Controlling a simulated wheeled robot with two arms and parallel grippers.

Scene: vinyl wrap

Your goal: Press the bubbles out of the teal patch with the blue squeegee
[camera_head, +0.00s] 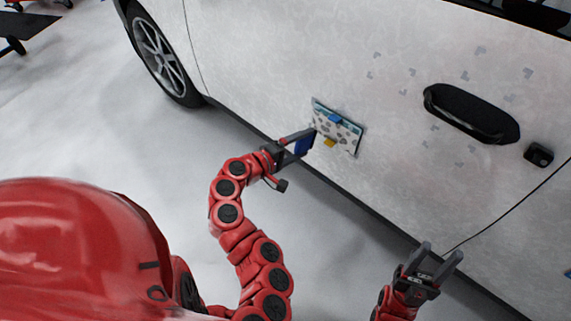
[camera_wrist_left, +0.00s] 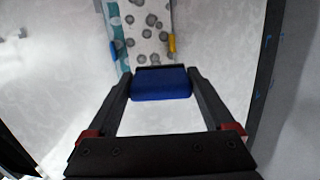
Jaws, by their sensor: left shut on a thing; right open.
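The patch (camera_head: 340,131) lies on the white car door, tilted in the head view. It has a teal strip along one side and a pale area with several grey round bubbles. It also shows at the top of the left wrist view (camera_wrist_left: 146,45). My left gripper (camera_head: 297,141) is shut on the blue squeegee (camera_wrist_left: 160,84), whose dark edge is at the lower end of the patch in the wrist view; I cannot tell whether it touches. My right gripper (camera_head: 440,265) is open and empty, low and right, away from the patch.
A blue tab (camera_head: 335,118) and a yellow tab (camera_head: 330,143) sit at the patch. A black door handle (camera_head: 470,113) and a small black lock piece (camera_head: 539,154) are to the right. A wheel (camera_head: 160,55) is at upper left. Small grey corner marks dot the door.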

